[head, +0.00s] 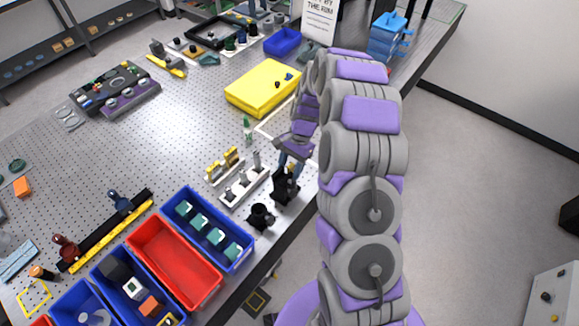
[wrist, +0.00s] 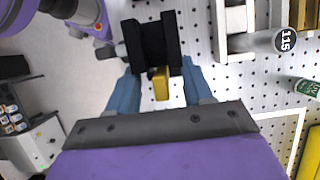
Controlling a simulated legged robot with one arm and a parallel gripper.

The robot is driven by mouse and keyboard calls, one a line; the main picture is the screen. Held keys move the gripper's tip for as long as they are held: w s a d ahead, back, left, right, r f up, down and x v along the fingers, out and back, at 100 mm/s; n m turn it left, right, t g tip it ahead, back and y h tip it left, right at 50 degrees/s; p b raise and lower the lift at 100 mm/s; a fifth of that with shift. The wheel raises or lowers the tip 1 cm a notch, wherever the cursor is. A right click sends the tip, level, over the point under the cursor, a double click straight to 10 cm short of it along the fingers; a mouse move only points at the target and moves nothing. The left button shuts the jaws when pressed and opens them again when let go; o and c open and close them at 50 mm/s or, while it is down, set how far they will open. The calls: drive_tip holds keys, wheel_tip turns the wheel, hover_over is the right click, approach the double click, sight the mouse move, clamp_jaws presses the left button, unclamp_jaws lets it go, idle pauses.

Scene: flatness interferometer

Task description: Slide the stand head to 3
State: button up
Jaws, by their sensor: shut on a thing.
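A black stand (head: 286,186) is near the table's right edge. In the wrist view its black, H-shaped head (wrist: 151,42) lies between the two blue fingertips of my gripper (wrist: 158,66). A small yellow piece (wrist: 160,84) sticks out from the head toward my palm. My gripper (head: 291,165) is shut on the stand head, at the upper part of the stand. The fingers and arm hide part of the stand in the head view. No scale or figure 3 is readable on it.
A white rack with grey posts (head: 244,187) stands just left of the stand, and a black round part (head: 261,216) is in front. Blue (head: 240,262) and red bins (head: 176,262) are nearer. A green-labelled bottle (wrist: 306,88) shows at right.

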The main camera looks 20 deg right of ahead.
sight(285, 175)
drive_tip(key=shift+s+a, duration=0.1)
clamp_jaws()
wheel_tip(285, 175, up, 3)
drive_tip(key=shift+r+p, duration=0.15)
drive_tip(key=shift+p, duration=0.55)
drive_tip(key=o, duration=0.8)
unclamp_jaws()
drive_tip(key=o, duration=0.3)
drive_tip(key=shift+a, duration=0.3)
drive_tip(key=shift+d+r, duration=0.2)
drive_tip(key=shift+d, duration=0.15)
drive_tip(key=v, duration=1.6)
drive_tip(key=shift+w+r, duration=0.25)
drive_tip(key=shift+w, duration=0.05)
